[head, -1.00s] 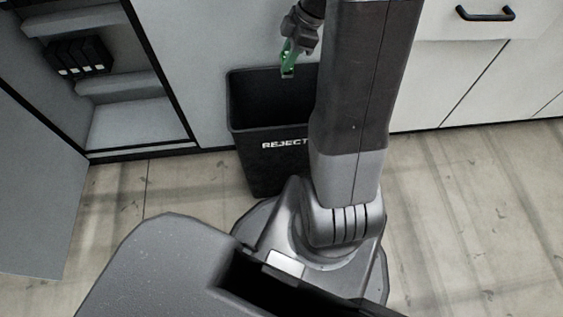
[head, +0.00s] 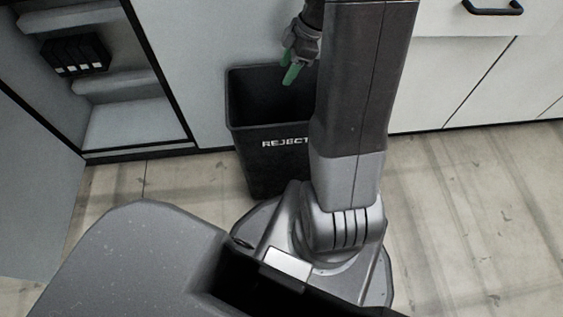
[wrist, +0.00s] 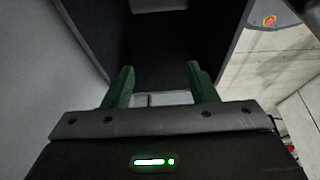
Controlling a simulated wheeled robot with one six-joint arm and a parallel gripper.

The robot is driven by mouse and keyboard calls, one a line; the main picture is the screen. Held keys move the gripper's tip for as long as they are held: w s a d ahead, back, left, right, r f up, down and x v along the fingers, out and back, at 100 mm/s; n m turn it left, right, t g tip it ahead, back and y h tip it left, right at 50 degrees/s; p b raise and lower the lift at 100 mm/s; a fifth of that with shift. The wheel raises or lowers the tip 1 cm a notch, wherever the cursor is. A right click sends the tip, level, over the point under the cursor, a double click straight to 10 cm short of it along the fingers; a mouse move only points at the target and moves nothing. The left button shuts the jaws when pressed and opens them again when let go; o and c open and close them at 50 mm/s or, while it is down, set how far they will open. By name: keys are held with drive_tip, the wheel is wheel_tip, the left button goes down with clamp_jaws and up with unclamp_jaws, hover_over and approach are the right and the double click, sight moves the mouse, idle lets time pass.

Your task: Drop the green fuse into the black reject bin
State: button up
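The black reject bin (head: 283,165) stands on the floor against the cabinet front, with its right side hidden behind my arm. My gripper (head: 291,76) is over the bin's opening, pointing down, with its green fingers apart. In the wrist view my gripper (wrist: 160,82) is open with nothing held between the fingers, and the dark bin interior (wrist: 160,55) lies beyond them. I cannot make out the green fuse in either current view. A small pale strip shows low between the fingers, but I cannot tell what it is.
An open cabinet at left holds a black block (head: 78,56) with several pale-fronted modules on a shelf (head: 118,84). White drawers with a black handle (head: 492,8) stand at right. The floor (head: 470,200) right of my arm is clear.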

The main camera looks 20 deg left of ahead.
drive_tip(key=p+v, duration=0.4)
drive_tip(key=v, duration=1)
drive_tip(key=shift+s+f, duration=0.1)
drive_tip(key=shift+f, duration=0.1)
drive_tip(key=a+b+x, duration=0.1)
drive_tip(key=x, duration=0.9)
drive_tip(key=shift+s+r, duration=0.25)
drive_tip(key=shift+a, duration=0.15)
